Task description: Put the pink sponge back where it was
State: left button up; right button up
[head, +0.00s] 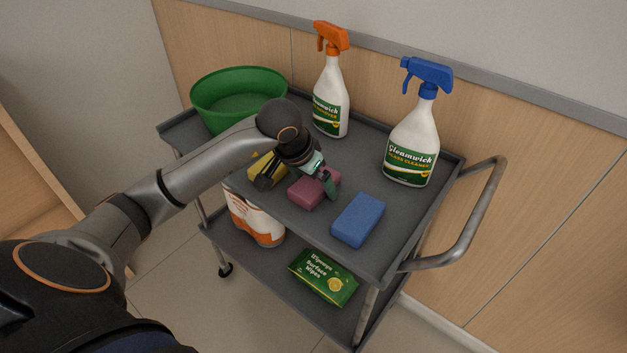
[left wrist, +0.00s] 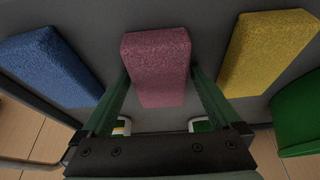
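The pink sponge (head: 314,190) lies on the top shelf of the grey cart, between the yellow sponge (head: 267,167) and the blue sponge (head: 358,220). My left gripper (head: 298,184) is over the pink sponge, pointing down, with its fingers spread. In the left wrist view the pink sponge (left wrist: 157,65) shows between the two green-sided fingers (left wrist: 160,85). The fingertips are close to its sides; whether they touch is hard to tell. The gripper and arm hide part of the yellow sponge in the head view. My right gripper is not in view.
A green bowl (head: 237,98), an orange-topped spray bottle (head: 331,98) and a blue-topped spray bottle (head: 412,145) stand towards the back of the top shelf. The lower shelf holds green wipes (head: 324,277) and an orange-white container (head: 257,221). A handle (head: 480,220) is at right.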

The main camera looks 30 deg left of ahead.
pick_arm(q)
jog(key=shift+r, duration=0.25)
jog(key=p+v, duration=0.1)
jog(key=v, duration=1)
jog(key=shift+s+r, duration=0.15)
jog(key=shift+r, duration=0.25)
